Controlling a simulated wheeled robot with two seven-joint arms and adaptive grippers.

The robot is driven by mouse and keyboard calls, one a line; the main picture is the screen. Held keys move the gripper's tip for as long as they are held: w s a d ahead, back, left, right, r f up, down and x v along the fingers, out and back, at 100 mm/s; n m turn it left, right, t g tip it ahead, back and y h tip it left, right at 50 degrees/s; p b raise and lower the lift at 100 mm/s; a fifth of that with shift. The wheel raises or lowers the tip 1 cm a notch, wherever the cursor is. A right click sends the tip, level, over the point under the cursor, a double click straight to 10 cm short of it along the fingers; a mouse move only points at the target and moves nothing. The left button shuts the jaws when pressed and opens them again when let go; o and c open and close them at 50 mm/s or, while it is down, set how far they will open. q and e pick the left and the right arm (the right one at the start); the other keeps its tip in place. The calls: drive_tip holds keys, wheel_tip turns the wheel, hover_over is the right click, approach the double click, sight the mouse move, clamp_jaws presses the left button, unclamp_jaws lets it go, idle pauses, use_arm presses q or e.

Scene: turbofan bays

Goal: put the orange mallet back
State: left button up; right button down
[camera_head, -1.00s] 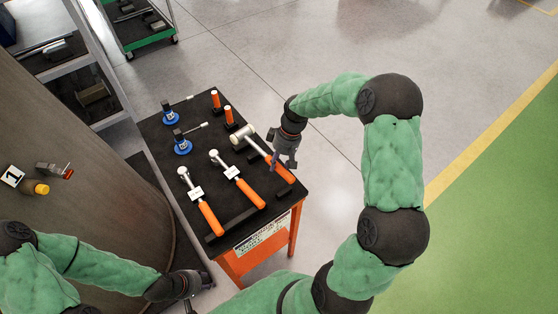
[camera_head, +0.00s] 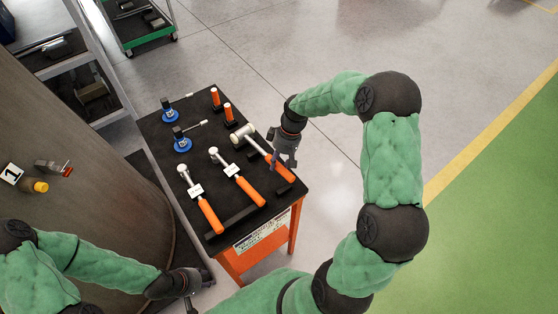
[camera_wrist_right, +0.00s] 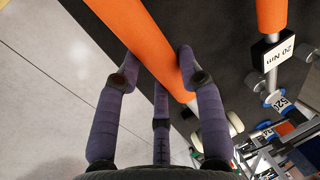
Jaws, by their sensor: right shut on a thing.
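The orange mallet has a pale head (camera_head: 243,133) and a long orange handle (camera_head: 283,172). It lies along the right side of the black-topped tool cart (camera_head: 262,215). My right gripper (camera_head: 283,163) is at the handle from the right side. In the right wrist view its purple-grey fingers (camera_wrist_right: 156,80) are shut around the orange handle (camera_wrist_right: 150,40), which runs diagonally between them. I cannot tell whether the mallet is clear of the cart top. My left gripper (camera_head: 192,288) is low at the left, beside the cart and away from the mallet; its fingers are unclear.
Two orange-handled wrenches (camera_head: 208,213) (camera_head: 248,190) with white tags lie left of the mallet. Two upright orange-handled tools (camera_head: 215,98) (camera_head: 229,114) and two blue-based gauges (camera_head: 168,117) (camera_head: 182,144) stand farther back. A large curved brown casing (camera_head: 105,200) is at the left. Floor right of the cart is clear.

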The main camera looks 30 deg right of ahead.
drive_tip(key=shift+f+b, duration=0.85)
drive_tip(key=shift+f, duration=0.4)
idle(1.2)
drive_tip(key=c, duration=0.7)
unclamp_jaws()
drive_tip(key=v, duration=1.2)
